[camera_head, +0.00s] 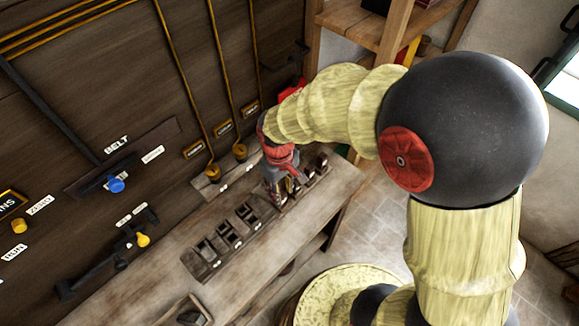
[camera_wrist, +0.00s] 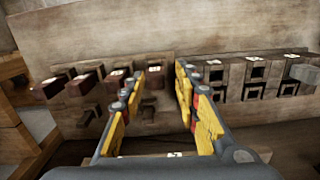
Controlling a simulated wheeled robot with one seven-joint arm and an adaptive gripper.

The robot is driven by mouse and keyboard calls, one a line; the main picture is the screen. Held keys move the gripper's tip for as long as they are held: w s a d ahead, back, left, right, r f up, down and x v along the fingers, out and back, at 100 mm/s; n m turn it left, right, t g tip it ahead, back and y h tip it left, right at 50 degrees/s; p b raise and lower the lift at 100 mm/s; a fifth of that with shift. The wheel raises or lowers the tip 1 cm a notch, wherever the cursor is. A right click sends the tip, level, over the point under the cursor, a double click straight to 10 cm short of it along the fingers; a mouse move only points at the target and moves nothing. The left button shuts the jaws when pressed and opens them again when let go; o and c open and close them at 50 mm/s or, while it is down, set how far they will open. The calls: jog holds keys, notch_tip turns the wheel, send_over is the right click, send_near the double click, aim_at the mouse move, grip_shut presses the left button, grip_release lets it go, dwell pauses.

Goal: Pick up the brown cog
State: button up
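Several dark reddish-brown blocks stick out of a wooden rack in the wrist view. One brown block (camera_wrist: 155,76) shows between my fingertips, and another brown block (camera_wrist: 115,78) is just left of my left finger. I cannot make out a toothed cog shape on any of them, so which is the brown cog is unclear. My gripper (camera_wrist: 158,78) is open, its yellow-padded fingers apart, and I see no grip on the block. In the head view my gripper (camera_head: 288,190) is low over the rack, hiding part of it.
The slotted rack (camera_head: 203,273) lies along the wooden bench (camera_head: 150,300). Empty square slots (camera_wrist: 255,75) and a grey block (camera_wrist: 303,73) are to the right in the wrist view. A panel with a blue knob (camera_head: 116,185) and yellow knob (camera_head: 143,240) stands behind the bench.

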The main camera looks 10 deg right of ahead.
aim_at(281, 191)
jog(key=shift+w+r, duration=0.25)
jog(key=shift+w, duration=0.75)
jog(key=shift+w+t, duration=0.3)
jog(key=shift+s+f+n, duration=0.3)
jog(key=shift+f, duration=0.25)
jog(key=shift+w+f+b, duration=0.2)
jog(key=shift+f+b, duration=0.1)
jog(key=shift+f, duration=0.55)
jog(key=f, duration=0.1)
jog(key=f+b, duration=0.1)
jog(key=f, duration=0.3)
jog(key=shift+a, duration=0.25)
jog(key=c, duration=0.8)
jog(key=shift+o, duration=0.2)
